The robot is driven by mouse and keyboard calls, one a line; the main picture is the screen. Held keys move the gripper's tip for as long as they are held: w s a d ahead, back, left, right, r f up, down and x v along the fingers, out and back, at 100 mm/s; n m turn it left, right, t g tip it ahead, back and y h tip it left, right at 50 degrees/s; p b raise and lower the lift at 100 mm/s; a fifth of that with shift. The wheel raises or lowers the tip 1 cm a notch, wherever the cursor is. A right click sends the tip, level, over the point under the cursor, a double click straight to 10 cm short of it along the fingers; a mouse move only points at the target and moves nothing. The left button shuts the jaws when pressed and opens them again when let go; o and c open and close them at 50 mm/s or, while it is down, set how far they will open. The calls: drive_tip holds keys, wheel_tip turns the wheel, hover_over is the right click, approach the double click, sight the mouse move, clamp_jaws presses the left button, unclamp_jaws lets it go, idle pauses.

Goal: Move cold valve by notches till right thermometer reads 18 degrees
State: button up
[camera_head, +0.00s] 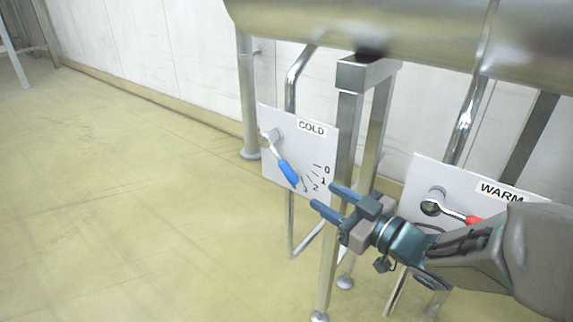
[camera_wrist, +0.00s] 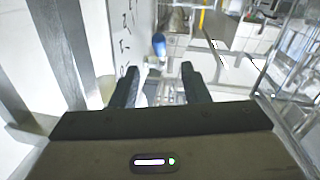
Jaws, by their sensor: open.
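The cold valve's blue handle (camera_head: 288,172) hangs down and to the right from its pivot on the white COLD panel (camera_head: 285,126). Its tip lies at the low end of the scale, beside what looks like the 3 mark; the exact notch is hard to tell. My gripper (camera_head: 322,195) is open and empty, to the right of the handle and apart from it. In the wrist view, the blue handle (camera_wrist: 159,45) shows ahead, in line with the gap between my fingers (camera_wrist: 159,70). No thermometer can be made out in either view.
The WARM panel (camera_head: 425,172) with a red-handled valve (camera_head: 473,220) stands to the right, partly behind my arm. A metal leg (camera_head: 342,150) stands just right of the COLD panel. A large tank (camera_head: 400,30) hangs above. The floor at left is clear.

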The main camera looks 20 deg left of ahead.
sight(284, 172)
drive_tip(key=p+x, duration=0.2)
drive_tip(key=p, duration=0.1)
drive_tip(key=p+x, duration=0.2)
drive_tip(key=p, duration=0.2)
drive_tip(key=shift+w+a+r, duration=0.15)
drive_tip(key=shift+a+r, duration=0.1)
drive_tip(key=x, duration=0.4)
drive_tip(key=b+x, duration=0.1)
drive_tip(key=x, duration=0.2)
drive_tip(key=shift+f, duration=0.35)
drive_tip(key=shift+x, duration=0.8)
drive_tip(key=shift+r, duration=0.1)
